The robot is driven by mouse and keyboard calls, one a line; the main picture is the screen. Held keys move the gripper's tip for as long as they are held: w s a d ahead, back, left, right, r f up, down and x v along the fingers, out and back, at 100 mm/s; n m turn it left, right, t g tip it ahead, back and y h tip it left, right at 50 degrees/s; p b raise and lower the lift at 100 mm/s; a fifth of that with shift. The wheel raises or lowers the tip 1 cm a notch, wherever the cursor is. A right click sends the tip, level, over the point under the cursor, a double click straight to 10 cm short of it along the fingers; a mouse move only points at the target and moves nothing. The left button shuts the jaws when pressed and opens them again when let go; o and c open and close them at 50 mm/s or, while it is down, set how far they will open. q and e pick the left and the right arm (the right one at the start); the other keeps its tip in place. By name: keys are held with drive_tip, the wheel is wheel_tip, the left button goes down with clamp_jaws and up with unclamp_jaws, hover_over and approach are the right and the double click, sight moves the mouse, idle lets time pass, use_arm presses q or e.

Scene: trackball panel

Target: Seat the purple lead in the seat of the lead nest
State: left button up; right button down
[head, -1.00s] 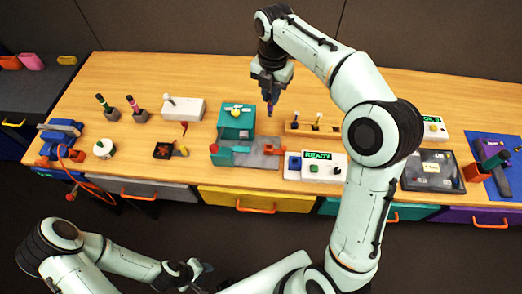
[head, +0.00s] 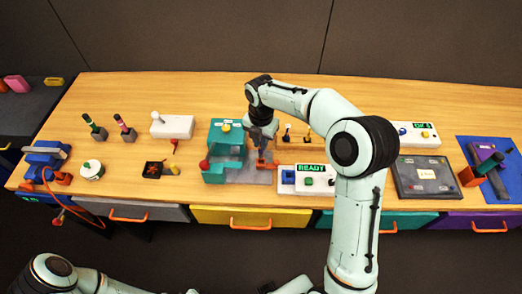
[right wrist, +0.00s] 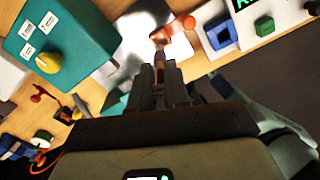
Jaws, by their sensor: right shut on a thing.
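My right gripper (head: 263,143) is low over the grey plate of the teal machine (head: 222,150). It is shut on the purple lead (right wrist: 160,57), a slim piece whose purple part shows just past the fingertips (right wrist: 158,78) in the right wrist view. In the head view the lead is hidden or too small to make out. An orange fixture, which seems to be the lead nest (head: 265,163), stands at the plate's right edge; it also shows in the right wrist view (right wrist: 174,28). The lead's tip is close to it; I cannot tell if they touch. My left gripper is almost wholly cut off at the bottom edge.
A white READY panel (head: 313,182) with a blue block and a green button stands close on the right. A wooden rack with pegs (head: 307,139) is behind it, partly covered by my right arm. A white switch box (head: 172,127) stands left of the machine.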

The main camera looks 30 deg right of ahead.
use_arm(q)
drive_tip(key=shift+s+f, duration=0.25)
drive_tip(key=shift+f, duration=0.1)
use_arm(e)
wheel_tip(320, 180, down, 5)
drive_tip(key=shift+f, duration=0.1)
drive_tip(key=c, duration=1.1)
unclamp_jaws()
wheel_tip(320, 180, up, 12)
drive_tip(key=shift+r+p, duration=0.15)
drive_tip(key=shift+p, duration=0.4)
use_arm(q)
drive_tip(key=shift+w+r, duration=0.8)
drive_tip(key=shift+r, duration=0.25)
drive_tip(key=shift+s, duration=0.1)
